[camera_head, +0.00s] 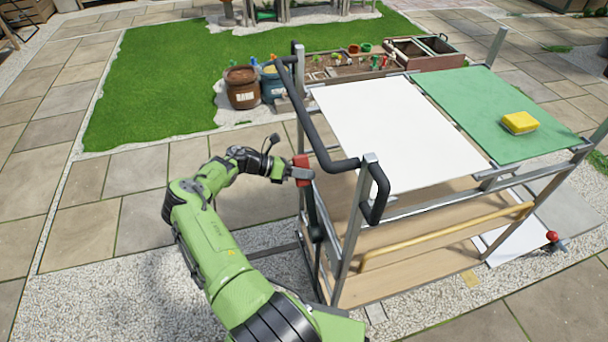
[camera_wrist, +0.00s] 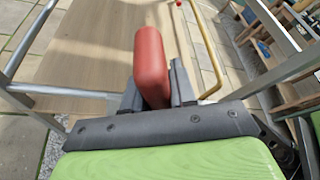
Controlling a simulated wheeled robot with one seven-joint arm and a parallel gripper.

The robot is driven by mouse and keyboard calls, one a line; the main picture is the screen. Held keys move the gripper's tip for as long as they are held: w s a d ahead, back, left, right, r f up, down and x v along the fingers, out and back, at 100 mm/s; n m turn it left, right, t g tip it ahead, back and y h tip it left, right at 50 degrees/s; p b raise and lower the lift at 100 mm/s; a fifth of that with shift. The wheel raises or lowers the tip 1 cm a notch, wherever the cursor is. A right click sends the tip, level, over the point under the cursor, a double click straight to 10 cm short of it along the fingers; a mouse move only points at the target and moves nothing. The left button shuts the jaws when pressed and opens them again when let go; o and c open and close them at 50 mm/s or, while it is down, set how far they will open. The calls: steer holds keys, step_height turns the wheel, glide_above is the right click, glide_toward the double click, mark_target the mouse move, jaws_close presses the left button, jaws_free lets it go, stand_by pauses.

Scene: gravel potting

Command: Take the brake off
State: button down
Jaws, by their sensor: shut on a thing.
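The brake lever is on the near left side of a wheeled cart. Its red grip (camera_head: 301,169) sits at the top of a dark upright bar beside the cart frame. My gripper (camera_head: 290,172) is shut on the red grip, coming in from the left. In the wrist view the red grip (camera_wrist: 151,65) stands between the two dark fingers of my gripper (camera_wrist: 158,92). The cart has a white top panel (camera_head: 385,130), a green top panel (camera_head: 480,105) and a black push handle (camera_head: 318,130). The foot of the lever is partly hidden by the frame.
A yellow sponge (camera_head: 519,123) lies on the green panel. A wooden rail (camera_head: 450,236) crosses the cart above its lower shelf (camera_head: 410,280). Brown pot (camera_head: 242,95) and planter boxes stand behind the cart. Paving to the left is clear. A red knob (camera_head: 552,237) shows at the right.

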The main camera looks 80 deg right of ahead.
steer(key=shift+w, duration=0.1)
steer(key=c, duration=1)
jaws_free()
steer(key=shift+d+f, duration=0.15)
steer(key=v, duration=1.5)
steer(key=shift+w, duration=0.35)
